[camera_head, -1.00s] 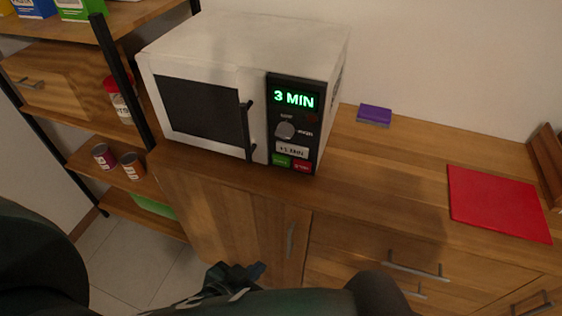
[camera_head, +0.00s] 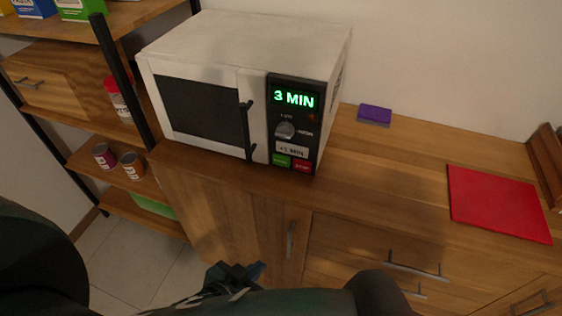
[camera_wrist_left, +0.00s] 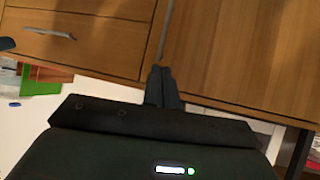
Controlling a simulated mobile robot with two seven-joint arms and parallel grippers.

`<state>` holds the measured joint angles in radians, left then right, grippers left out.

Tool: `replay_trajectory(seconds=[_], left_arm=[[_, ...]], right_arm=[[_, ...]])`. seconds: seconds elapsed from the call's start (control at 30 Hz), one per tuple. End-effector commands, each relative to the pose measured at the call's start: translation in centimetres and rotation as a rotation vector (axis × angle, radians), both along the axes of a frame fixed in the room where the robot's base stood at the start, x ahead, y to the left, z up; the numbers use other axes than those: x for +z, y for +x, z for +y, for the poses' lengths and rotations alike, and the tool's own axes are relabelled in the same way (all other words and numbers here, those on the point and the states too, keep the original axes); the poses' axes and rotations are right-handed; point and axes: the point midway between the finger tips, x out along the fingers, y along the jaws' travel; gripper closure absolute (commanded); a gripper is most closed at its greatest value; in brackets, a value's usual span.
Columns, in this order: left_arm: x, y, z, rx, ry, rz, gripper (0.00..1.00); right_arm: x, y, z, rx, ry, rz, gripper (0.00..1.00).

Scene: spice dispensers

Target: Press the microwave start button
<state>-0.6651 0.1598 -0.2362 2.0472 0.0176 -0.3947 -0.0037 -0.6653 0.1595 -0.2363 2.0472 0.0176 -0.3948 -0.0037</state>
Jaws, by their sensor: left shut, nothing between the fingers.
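The white microwave (camera_head: 255,45) stands on the wooden counter in the head view, its door closed and its display (camera_head: 294,98) reading "3 MIN" in green. Below the display are a round knob (camera_head: 285,130), a "+1 MIN" button (camera_head: 292,149), a green button (camera_head: 281,160) that looks like the start button, and a red button (camera_head: 302,166). My left gripper (camera_head: 236,270) is low in front of the cabinet, below and apart from the microwave. It is shut and empty; its closed fingers also show in the left wrist view (camera_wrist_left: 162,85). My right gripper is not seen.
A purple sponge-like block (camera_head: 375,114) and a red mat (camera_head: 497,204) lie on the counter right of the microwave. A shelf (camera_head: 110,130) with a black post and cans stands at the left. Drawer handles (camera_head: 414,271) stick out from the cabinet front below.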

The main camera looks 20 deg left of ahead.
Motion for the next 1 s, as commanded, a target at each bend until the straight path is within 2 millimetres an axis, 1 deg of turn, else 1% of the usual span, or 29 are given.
replay_trajectory(seconds=[0.8, 0.93, 1.0], left_arm=[[0.1, 0.1, 0.0, 0.000, -0.001, -0.002, 1.00], [0.3, 0.9, -0.1, -0.018, 0.009, -0.040, 1.00], [0.6, 2.0, -0.2, -0.051, 0.025, -0.097, 1.00]], right_arm=[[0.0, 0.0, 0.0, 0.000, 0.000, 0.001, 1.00], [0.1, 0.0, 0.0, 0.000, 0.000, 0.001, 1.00], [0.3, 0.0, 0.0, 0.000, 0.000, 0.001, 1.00]])
